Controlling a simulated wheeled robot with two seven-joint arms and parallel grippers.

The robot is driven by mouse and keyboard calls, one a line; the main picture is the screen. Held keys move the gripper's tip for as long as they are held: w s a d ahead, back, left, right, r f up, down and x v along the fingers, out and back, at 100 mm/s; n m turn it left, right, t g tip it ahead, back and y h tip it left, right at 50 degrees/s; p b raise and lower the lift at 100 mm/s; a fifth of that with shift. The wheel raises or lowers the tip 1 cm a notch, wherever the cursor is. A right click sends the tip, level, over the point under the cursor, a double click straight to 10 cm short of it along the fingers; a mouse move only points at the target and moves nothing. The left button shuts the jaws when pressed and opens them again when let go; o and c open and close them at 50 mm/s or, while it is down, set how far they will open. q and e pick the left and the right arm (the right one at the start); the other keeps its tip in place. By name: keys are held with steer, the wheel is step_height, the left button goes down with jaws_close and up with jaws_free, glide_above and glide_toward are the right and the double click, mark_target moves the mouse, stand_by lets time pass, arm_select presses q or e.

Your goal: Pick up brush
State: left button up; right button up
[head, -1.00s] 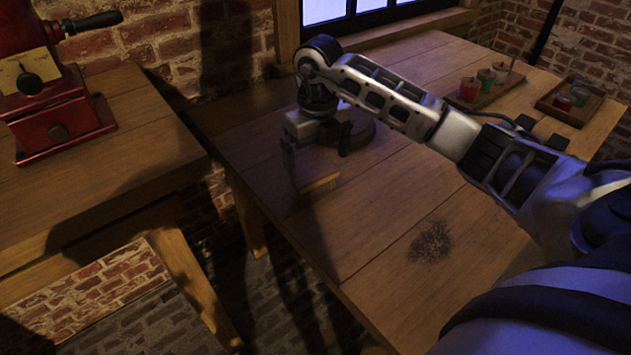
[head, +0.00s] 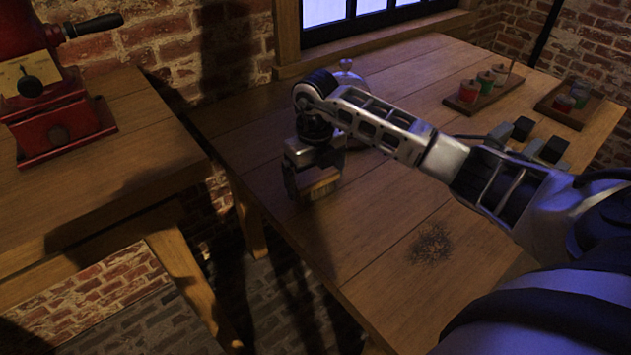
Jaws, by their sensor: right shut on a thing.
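The brush (head: 322,187), with pale tan bristles, is at the left part of the wooden table, under my right gripper (head: 315,182). My right gripper points down and is shut on the brush. The gripper hides the upper part of the brush. The brush is at or very near the table top; I cannot tell if it touches. My left gripper is not in view.
A dark pile of grains (head: 430,244) lies on the wooden table (head: 370,220). Trays with small jars (head: 485,85) (head: 570,100) stand at the back right. Dark blocks (head: 535,140) and a metal bell (head: 347,75) are behind my arm. A red machine (head: 50,100) stands on the left table.

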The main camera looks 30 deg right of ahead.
mark_target(316, 175)
steer(key=shift+r, duration=0.1)
steer(key=shift+r, duration=0.5)
step_height(316, 175, up, 2)
steer(key=shift+d+r, duration=0.1)
steer(key=shift+r, duration=0.1)
steer(key=s+d+r, duration=0.3)
steer(key=s+r, duration=0.1)
steer(key=s, duration=0.2)
steer(key=s+d+r+b, duration=0.1)
steer(key=s+d+r, duration=0.1)
steer(key=s+r, duration=0.3)
steer(key=shift+s+d+r, duration=0.25)
steer(key=shift+s+d, duration=0.15)
steer(key=shift+s, duration=0.45)
steer(key=shift+o, duration=1.1)
steer(key=shift+c, duration=0.4)
